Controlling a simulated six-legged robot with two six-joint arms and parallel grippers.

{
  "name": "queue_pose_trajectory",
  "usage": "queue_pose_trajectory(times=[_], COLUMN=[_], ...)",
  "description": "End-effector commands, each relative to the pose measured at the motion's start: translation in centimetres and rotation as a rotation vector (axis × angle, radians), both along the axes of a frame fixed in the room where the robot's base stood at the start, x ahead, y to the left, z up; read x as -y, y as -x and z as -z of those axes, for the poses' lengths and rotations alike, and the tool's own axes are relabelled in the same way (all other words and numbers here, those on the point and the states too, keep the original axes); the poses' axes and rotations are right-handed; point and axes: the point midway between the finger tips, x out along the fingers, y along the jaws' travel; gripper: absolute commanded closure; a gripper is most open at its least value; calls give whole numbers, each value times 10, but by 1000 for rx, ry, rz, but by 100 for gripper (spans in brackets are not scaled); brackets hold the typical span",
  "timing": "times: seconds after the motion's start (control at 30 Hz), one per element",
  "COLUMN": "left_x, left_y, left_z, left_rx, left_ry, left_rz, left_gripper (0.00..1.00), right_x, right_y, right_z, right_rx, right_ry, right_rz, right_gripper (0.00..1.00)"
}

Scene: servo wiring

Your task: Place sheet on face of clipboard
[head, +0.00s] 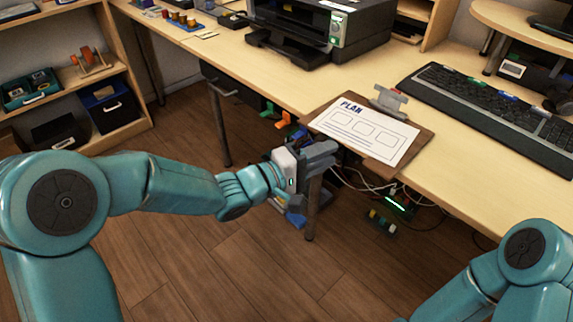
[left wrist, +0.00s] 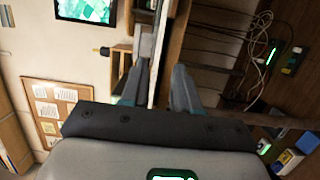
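The white sheet (head: 367,133), headed "PLAN" with boxes and lines, lies over the brown clipboard (head: 411,146) at the desk's front edge. The clipboard's grey clip (head: 388,99) is at the sheet's far right edge; I cannot tell if it grips the paper. My left gripper (head: 325,151) is at the near left edge of the sheet and clipboard. In the left wrist view its two fingers (left wrist: 162,88) stand apart, with a thin pale edge running up between them. I cannot tell if the fingers touch it. My right gripper is out of view.
A black keyboard (head: 500,110) lies right of the clipboard, and a printer (head: 318,30) stands behind it. Cables (head: 375,186) hang below the desk. A desk leg (head: 312,208) is just under my left gripper. The desk left of the clipboard (head: 240,62) is clear.

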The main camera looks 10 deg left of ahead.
Motion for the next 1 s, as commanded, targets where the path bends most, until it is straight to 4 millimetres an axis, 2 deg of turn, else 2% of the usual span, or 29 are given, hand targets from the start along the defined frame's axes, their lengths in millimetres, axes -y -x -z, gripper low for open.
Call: queue_pose_trajectory(times=[0.03, 0.2, 0.4, 0.6, 1.0], left_x=[-12, -43, -70, -81, -82], left_y=[8, 35, 59, 69, 70], left_z=[-3, -3, -2, -1, 0], left_rx=[-2, -1, -1, 1, 1], left_ry=[-1, 0, -2, -1, -1], left_rz=[-4, -5, -3, -1, 1], left_gripper=[70, 70, 70, 70, 70], right_x=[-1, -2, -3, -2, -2], right_y=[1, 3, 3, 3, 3], right_z=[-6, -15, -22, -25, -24], right_rx=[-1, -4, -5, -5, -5], right_ry=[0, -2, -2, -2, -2], right_rz=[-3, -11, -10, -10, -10], right_gripper=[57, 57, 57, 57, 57])
